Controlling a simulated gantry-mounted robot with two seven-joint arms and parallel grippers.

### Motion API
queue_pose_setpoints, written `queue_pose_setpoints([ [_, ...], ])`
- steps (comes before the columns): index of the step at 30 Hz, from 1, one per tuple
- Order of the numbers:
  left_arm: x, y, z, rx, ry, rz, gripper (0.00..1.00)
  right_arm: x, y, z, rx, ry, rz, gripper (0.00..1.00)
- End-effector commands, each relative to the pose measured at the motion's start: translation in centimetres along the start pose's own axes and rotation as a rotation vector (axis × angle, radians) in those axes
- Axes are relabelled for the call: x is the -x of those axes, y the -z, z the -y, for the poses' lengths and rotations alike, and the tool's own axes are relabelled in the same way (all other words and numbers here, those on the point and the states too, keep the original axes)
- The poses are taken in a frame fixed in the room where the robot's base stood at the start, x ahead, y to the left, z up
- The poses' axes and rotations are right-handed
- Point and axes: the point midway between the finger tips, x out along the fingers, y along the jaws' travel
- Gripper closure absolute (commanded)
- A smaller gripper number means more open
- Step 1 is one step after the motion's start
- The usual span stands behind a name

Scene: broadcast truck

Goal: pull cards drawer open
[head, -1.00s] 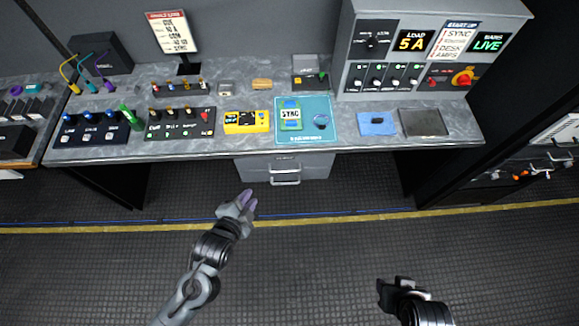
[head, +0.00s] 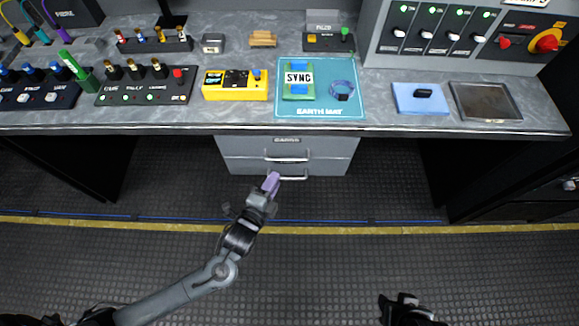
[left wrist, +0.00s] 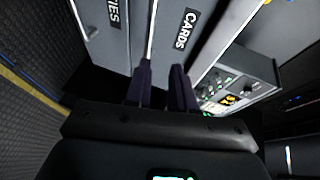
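The grey cards drawer (head: 250,148) is the upper drawer under the desk and looks shut. Its label reads CARDS, and its bar handle (head: 287,158) runs across the front. In the left wrist view the CARDS front (left wrist: 185,45) lies just beyond my fingers. My left gripper (head: 271,182) is in front of the drawers, its purple fingertips below the upper handle and beside the lower one. It also shows in the left wrist view (left wrist: 161,82), with the fingers apart and nothing clearly between them. My right gripper (head: 402,300) is low at right; its fingers are unclear.
A second drawer (head: 240,167) with its own handle (head: 292,178) lies below. The desk (head: 400,125) overhangs the drawers and carries panels, a yellow box (head: 236,85) and a teal mat (head: 320,103). The floor in front is clear.

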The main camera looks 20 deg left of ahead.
Motion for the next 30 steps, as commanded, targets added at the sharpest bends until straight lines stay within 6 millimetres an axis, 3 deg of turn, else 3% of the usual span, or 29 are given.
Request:
queue_pose_setpoints([
  [1,-0.7,-0.2,-1.5,-0.005,0.009,-0.003,0.76,-1.9,-0.6,0.1,0.0,0.0,0.0,0.57],
  [4,-1.3,-0.4,-2.1,-0.01,0.02,-0.005,0.76,-3.0,-1.0,0.1,0.0,0.0,0.0,0.57],
  [14,-3.4,-0.5,-2.2,-0.012,0.034,-0.005,0.76,-4.3,-1.4,0.2,0.0,0.0,-0.002,0.57],
  [30,-11.3,-0.4,-2.0,-0.011,0.032,-0.005,0.76,-7.0,-2.2,0.3,0.0,0.0,-0.002,0.57],
])
